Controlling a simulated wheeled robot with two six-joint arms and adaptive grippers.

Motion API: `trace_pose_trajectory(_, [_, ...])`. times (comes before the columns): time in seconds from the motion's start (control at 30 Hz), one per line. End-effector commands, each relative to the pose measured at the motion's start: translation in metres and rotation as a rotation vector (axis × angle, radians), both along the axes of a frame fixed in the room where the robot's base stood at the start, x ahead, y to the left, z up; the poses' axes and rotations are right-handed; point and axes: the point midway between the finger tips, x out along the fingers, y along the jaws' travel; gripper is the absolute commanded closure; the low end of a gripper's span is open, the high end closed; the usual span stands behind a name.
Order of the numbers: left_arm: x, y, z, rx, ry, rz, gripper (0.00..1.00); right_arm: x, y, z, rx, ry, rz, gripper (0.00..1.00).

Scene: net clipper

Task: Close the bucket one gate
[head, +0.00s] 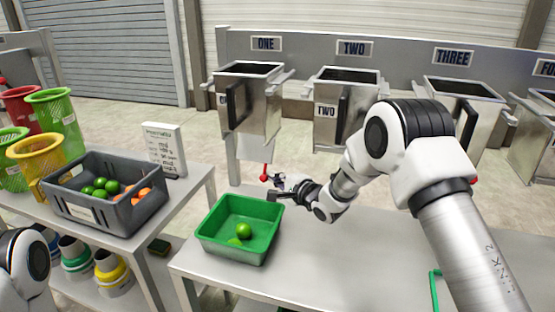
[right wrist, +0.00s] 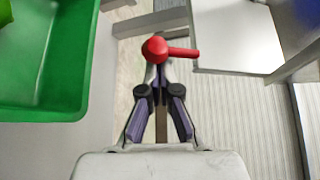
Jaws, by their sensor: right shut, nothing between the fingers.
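Bucket one (head: 245,104) is a metal hopper with a dark front handle, hanging under the plate marked ONE (head: 265,43). Below it is a red lever with a ball end (head: 264,178). In the right wrist view the red ball and its short bar (right wrist: 156,49) lie just past my fingertips; I cannot tell whether they touch. My right gripper (head: 280,181) is shut and empty beside the lever; it also shows in the right wrist view (right wrist: 157,76). Whether the gate is open is not clear. My left gripper is out of view.
A green tray (head: 208,233) with green fruit sits on the table below bucket one. A grey crate (head: 105,218) of green and orange fruit stands left, near a white sign (head: 164,148). Buckets two (head: 338,112) and three (head: 490,110) hang to the right.

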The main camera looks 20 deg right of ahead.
Motion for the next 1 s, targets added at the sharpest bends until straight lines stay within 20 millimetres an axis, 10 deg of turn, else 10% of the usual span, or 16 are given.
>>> trace_pose_trajectory(0.4, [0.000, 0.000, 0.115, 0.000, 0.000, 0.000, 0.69, -0.041, 0.028, 0.052, 0.220, 0.328, 0.000, 1.00])
trace_pose_trajectory(1.0, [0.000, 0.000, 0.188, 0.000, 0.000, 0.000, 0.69, -0.069, 0.047, 0.116, 0.228, 0.339, 0.000, 1.00])
